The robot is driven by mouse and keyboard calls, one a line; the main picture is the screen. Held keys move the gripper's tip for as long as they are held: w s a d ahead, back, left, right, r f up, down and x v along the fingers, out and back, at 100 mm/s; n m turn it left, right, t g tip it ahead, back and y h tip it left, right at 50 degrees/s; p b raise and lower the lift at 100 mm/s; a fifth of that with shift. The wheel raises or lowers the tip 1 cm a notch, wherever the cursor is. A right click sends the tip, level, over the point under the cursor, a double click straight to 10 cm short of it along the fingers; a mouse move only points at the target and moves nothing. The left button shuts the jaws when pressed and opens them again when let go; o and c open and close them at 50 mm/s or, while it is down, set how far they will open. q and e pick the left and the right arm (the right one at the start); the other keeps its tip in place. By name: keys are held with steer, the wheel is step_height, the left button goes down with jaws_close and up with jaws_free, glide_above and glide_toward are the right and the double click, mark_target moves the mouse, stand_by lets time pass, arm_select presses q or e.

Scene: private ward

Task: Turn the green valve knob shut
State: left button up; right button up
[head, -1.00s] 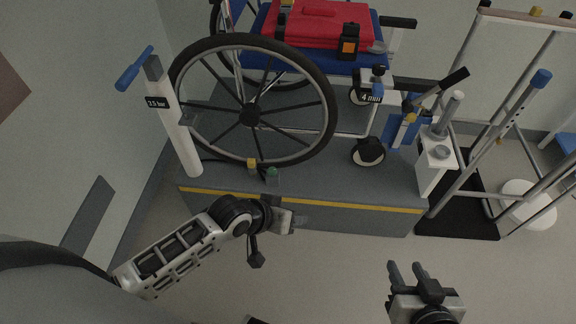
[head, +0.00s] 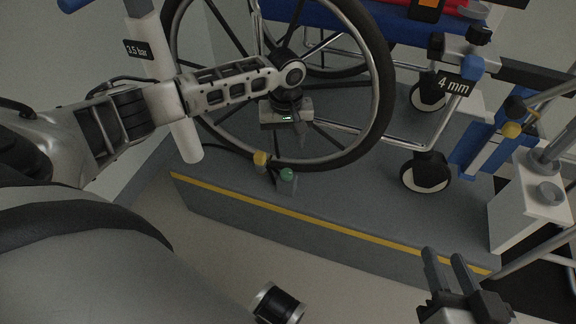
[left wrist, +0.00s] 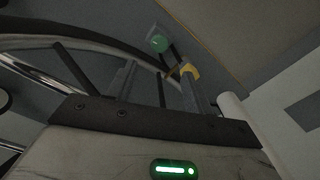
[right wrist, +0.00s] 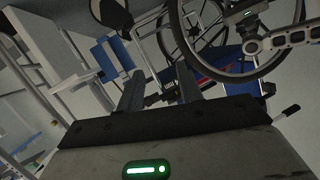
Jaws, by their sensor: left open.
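The green valve knob (head: 287,174) sits on a small grey block on the platform, below the wheelchair's big wheel. It also shows in the left wrist view (left wrist: 159,43), beyond my fingertips. My left gripper (head: 302,135) is open and empty, pointing down in front of the wheel. In the head view it is above the green knob and apart from it. My right gripper (head: 446,258) is open and empty at the lower right, far from the knob.
A yellow knob (head: 261,158) is close beside the green one, on its left. The wheelchair wheel (head: 375,105) stands just behind my left gripper. A white post labelled 3.5 bar (head: 185,140) is near my left arm. The platform's yellow-striped edge (head: 330,231) is in front.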

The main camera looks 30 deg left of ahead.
mark_target(287, 172)
arm_select(q)
step_height(287, 172, down, 10)
steer(key=b, duration=0.4)
steer(key=shift+f, duration=0.25)
steer(key=shift+w+f+b, duration=0.1)
steer(key=shift+f+b, duration=0.3)
steer(key=shift+f, duration=0.05)
arm_select(e)
steer(key=shift+w+a+r+m+t+y, duration=0.25)
steer(key=shift+a+r+m+t+y, duration=0.55)
steer(key=shift+y, duration=0.3)
arm_select(q)
steer(key=c, duration=1)
arm_select(e)
steer(key=shift+r, duration=0.15)
